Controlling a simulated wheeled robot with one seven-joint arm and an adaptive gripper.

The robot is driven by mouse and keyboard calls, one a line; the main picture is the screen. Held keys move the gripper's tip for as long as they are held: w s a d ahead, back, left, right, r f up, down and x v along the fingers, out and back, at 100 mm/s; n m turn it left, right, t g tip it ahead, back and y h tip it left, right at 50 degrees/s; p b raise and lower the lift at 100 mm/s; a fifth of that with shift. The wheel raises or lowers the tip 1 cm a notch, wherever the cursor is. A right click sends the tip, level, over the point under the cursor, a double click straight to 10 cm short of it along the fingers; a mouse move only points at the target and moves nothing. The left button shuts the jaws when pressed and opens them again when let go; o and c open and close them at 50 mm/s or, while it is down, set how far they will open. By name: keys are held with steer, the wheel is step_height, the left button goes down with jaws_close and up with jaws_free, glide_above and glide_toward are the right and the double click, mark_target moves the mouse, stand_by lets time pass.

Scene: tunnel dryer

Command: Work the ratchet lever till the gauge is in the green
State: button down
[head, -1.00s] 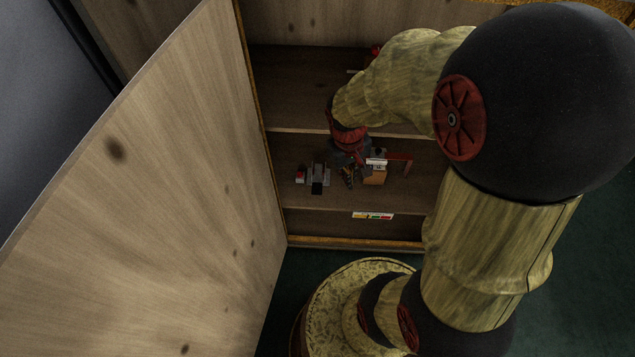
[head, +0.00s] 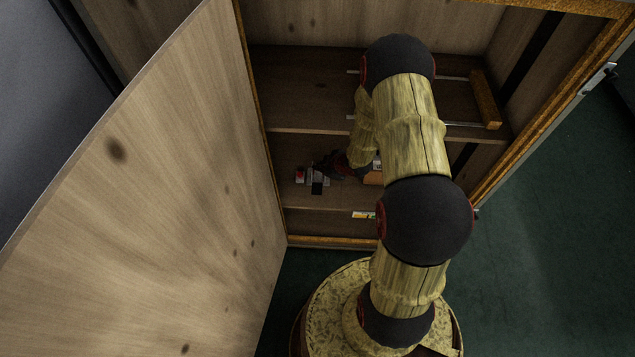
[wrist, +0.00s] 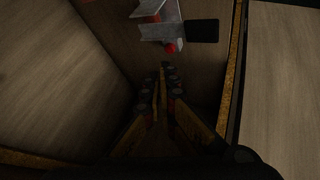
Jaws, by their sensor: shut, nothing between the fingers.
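The grey metal fixture (head: 313,178) sits on the middle shelf of the open cabinet, with a black pad (head: 317,188) at its front. In the wrist view the fixture (wrist: 163,28) is near the top, with a red knob (wrist: 170,48) and the black pad (wrist: 202,31) beside it. I cannot tell which part is the ratchet lever. My gripper (wrist: 164,78) is shut and empty, its tips pointing toward the fixture, apart from it in the wrist view. In the head view my gripper (head: 328,167) is small and dark beside the fixture. A gauge is not clearly recognisable.
An orange-brown box (head: 373,177) is partly hidden behind my arm. A coloured label strip (head: 363,214) is on the lower shelf edge, partly covered. The open wooden door (head: 150,190) bounds the left side.

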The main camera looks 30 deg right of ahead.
mark_target(316, 183)
steer(key=shift+w+a+r+n+t, duration=0.2)
steer(key=shift+w+a+r+n, duration=0.05)
steer(key=shift+w+r, duration=0.15)
steer(key=shift+w+a+r+n+t, duration=0.2)
steer(key=shift+w+r+n, duration=0.05)
steer(key=shift+w+r, duration=0.15)
steer(key=shift+f, duration=0.2)
steer(key=f+b, duration=0.4)
steer(key=f, duration=0.1)
steer(key=f+b, duration=0.3)
steer(key=shift+s+a+f, duration=0.15)
steer(key=shift+s+f, duration=0.1)
steer(key=shift+f, duration=0.15)
stand_by(0.8)
steer(key=shift+f+b, duration=0.3)
steer(key=shift+f, duration=0.15)
stand_by(0.5)
